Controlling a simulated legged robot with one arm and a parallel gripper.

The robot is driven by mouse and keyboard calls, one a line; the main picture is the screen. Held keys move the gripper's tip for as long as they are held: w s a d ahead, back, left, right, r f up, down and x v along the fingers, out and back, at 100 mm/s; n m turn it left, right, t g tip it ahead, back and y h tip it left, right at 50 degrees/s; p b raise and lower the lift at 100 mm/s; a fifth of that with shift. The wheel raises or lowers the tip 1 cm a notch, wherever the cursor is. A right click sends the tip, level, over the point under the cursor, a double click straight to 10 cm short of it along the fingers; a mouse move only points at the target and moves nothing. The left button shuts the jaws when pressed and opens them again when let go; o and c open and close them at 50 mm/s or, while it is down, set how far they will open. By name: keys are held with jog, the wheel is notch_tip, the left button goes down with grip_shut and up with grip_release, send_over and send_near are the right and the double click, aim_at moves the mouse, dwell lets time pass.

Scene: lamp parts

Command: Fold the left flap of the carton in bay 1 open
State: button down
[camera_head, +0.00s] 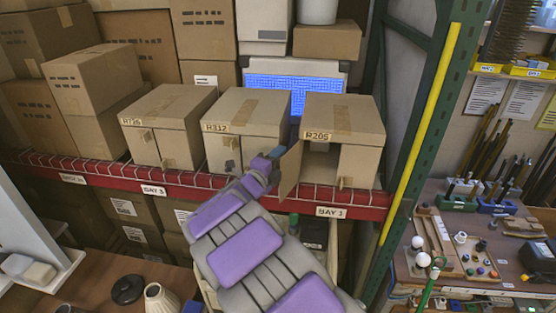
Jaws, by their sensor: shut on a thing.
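The carton marked R205 (343,117) stands on the shelf above the bay 1 label (331,212). Its left flap (290,170) is swung outward, leaving a dark gap at the left of the carton's front. Its right flap (359,166) covers the right part of the front. My gripper (276,153) is at the outer, upper edge of the left flap, shut on it. The fingertips are small and partly hidden by my purple and grey arm.
Cartons R312 (246,112) and another (170,105) stand to the left on the red-edged shelf (110,184). A green upright (411,110) with a yellow strip stands at the right. A workbench (480,255) with small parts lies beyond it.

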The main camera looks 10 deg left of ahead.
jog(key=shift+d+f+b, duration=0.1)
jog(key=shift+f+b, duration=0.2)
jog(key=shift+b, duration=0.05)
jog(key=shift+s+d+f+b, duration=0.2)
jog(key=shift+d+b, duration=0.05)
jog(key=shift+b, duration=0.45)
jog(key=shift+s+d+r, duration=0.15)
jog(key=shift+d, duration=0.1)
jog(key=c, duration=0.7)
grip_release()
jog(key=shift+a, duration=0.1)
jog(key=shift+c, duration=0.2)
jog(key=shift+r, duration=0.15)
